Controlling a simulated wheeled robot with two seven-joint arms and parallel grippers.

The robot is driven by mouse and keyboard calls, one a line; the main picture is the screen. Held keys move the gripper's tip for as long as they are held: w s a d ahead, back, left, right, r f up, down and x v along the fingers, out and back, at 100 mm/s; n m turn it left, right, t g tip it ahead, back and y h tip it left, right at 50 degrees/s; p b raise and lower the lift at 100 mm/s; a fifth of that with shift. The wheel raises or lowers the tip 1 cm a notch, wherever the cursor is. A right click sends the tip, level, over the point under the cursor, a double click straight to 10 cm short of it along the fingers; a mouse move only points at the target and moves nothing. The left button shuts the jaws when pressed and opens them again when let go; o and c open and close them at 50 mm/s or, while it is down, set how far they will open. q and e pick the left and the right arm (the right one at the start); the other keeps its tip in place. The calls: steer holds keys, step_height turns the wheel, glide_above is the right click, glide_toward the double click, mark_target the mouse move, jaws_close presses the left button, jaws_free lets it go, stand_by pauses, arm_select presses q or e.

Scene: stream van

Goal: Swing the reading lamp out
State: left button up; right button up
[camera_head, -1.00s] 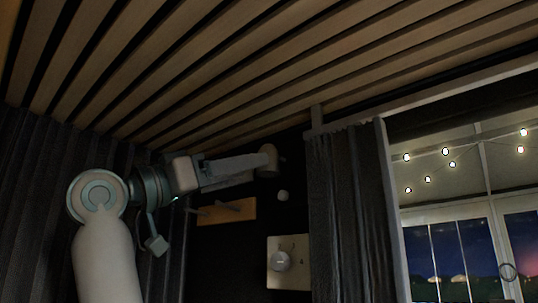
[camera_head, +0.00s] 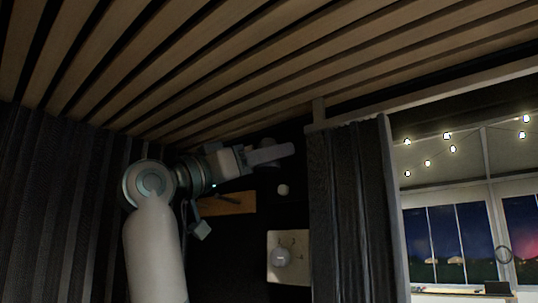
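My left gripper (camera_head: 282,152) reaches in from the left, with its fingers pointing right below the slatted ceiling. The fingers overlap in this view, so I cannot tell whether they are open or shut. The pale reading lamp (camera_head: 268,143) is on the dark wall and is almost wholly hidden behind the fingers; only a dim bit of it shows. I cannot tell whether the gripper touches it. My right gripper is not in view.
A small white knob (camera_head: 283,190) is below the fingers. A wooden peg board (camera_head: 232,203) sits behind my arm, and a pale panel (camera_head: 302,238) with a round device is lower. A dark curtain (camera_head: 345,210) hangs close to the right, beside the window.

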arm_select(q)
steer(key=c, duration=0.6)
steer(key=shift+s+a+r+y, duration=0.1)
steer(key=shift+r+y, duration=0.05)
steer(key=shift+y, duration=0.45)
steer(key=shift+a+r+n+g+y+p, duration=0.2)
steer(key=shift+n+g+y+p, duration=0.25)
steer(key=shift+g+y, duration=0.2)
steer(key=shift+s+r+n+g+y+p, duration=0.1)
steer(key=shift+s+n+g+y+p, duration=0.15)
steer(key=shift+g+y+p, duration=0.4)
steer(key=shift+f+g+y, duration=0.2)
steer(key=shift+g+y, duration=0.1)
steer(key=o, duration=1)
steer(key=shift+o, duration=0.2)
